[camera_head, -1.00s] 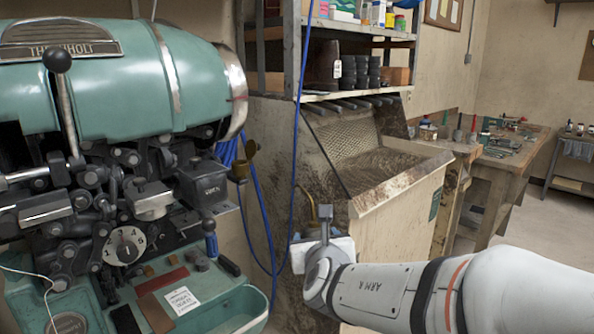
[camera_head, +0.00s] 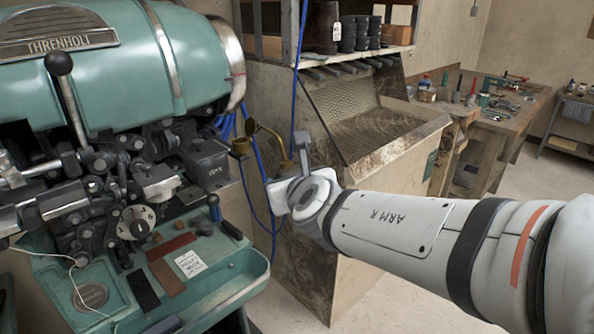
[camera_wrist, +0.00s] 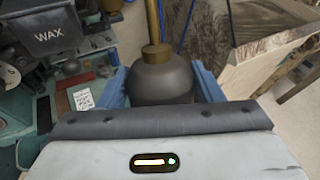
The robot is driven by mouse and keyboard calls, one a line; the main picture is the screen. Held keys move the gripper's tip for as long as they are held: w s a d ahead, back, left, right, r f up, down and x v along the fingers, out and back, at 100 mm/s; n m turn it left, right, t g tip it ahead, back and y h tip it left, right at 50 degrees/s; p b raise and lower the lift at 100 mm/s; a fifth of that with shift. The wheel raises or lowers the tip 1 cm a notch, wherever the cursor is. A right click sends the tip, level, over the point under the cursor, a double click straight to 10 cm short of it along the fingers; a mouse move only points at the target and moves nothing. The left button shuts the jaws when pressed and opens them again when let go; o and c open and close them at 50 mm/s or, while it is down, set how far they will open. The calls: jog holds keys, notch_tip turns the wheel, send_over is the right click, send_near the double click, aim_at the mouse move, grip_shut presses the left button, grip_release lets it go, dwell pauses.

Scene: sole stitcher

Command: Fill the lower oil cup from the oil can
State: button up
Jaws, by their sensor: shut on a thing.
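The oil can has a dark grey rounded body (camera_wrist: 162,82) and a brass collar and spout. My gripper (camera_wrist: 161,72) is shut on its body between two blue fingers. In the head view the thin spout (camera_head: 283,148) rises beyond my wrist and bends left; the can's body is hidden there. A brass oil cup (camera_head: 240,147) with its lid (camera_head: 251,127) raised sits on the machine's right side. The spout's tip looks close to the cup in the picture, but I cannot tell the gap in depth. The cup's inside is not visible.
The green sole stitcher (camera_head: 120,70) fills the left, with a dark wax pot (camera_head: 205,163) left of the cup. Blue cables (camera_head: 258,200) hang behind the cup. A wooden bin with a mesh back (camera_head: 365,130) and shelves stand behind. A workbench (camera_head: 500,125) is at right.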

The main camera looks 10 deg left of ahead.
aim_at(281, 167)
jog(key=shift+w+a+r+n+g+h+p, duration=0.15)
jog(key=shift+w+a+r+g+h+p, duration=0.2)
jog(key=shift+p, duration=1.9)
jog(key=shift+w+a+r+n+g+h+p, duration=0.1)
jog(key=shift+w+a+g+p, duration=0.35)
jog(key=shift+p, duration=1.8)
jog(key=shift+w+a+r+n+g+h+p, duration=0.2)
jog(key=shift+a+p, duration=0.25)
jog(key=shift+p, duration=1.8)
jog(key=shift+w+a+g+h+p, duration=0.45)
jog(key=shift+w+a+g+p, duration=0.05)
jog(key=shift+p, duration=2.5)
